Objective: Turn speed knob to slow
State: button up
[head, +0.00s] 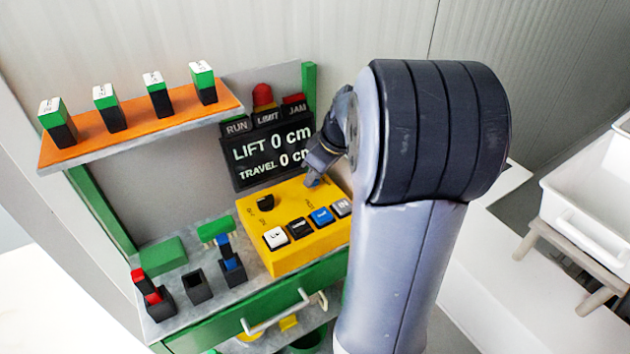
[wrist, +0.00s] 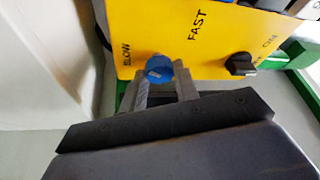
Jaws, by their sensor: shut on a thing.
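The speed knob (wrist: 158,69) is a blue round knob on the yellow control box (head: 297,244), between the words SLOW and FAST in the wrist view. SLOW stands at its left and FAST at its upper right. A small pale mark shows on the left part of its face; its exact direction is hard to tell. My gripper (wrist: 161,80) is shut on the knob, with one grey finger on each side. In the head view my gripper (head: 313,180) reaches the box's far right part, and the knob is hidden there.
A black on/off knob (wrist: 240,65) sits right of the speed knob in the wrist view. Several push buttons, including a blue one (head: 321,217), line the box's front. A dark display (head: 268,150) reading LIFT 0 cm stands behind. An orange shelf (head: 140,130) holds several green-topped blocks.

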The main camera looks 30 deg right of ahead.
jog(key=n, duration=0.3)
jog(key=n+g+y+b, duration=0.1)
jog(key=n, duration=0.1)
jog(key=shift+w+d+n+y, duration=0.2)
jog(key=shift+n+y, duration=0.1)
jog(key=shift+n, duration=0.1)
jog(key=shift+g, duration=0.4)
jog(key=o, duration=1)
jog(key=shift+c, duration=0.2)
jog(key=v, duration=1)
jog(key=shift+s+r, duration=0.2)
jog(key=shift+r, duration=0.15)
jog(key=shift+d+f, duration=0.1)
jog(key=shift+d, duration=0.05)
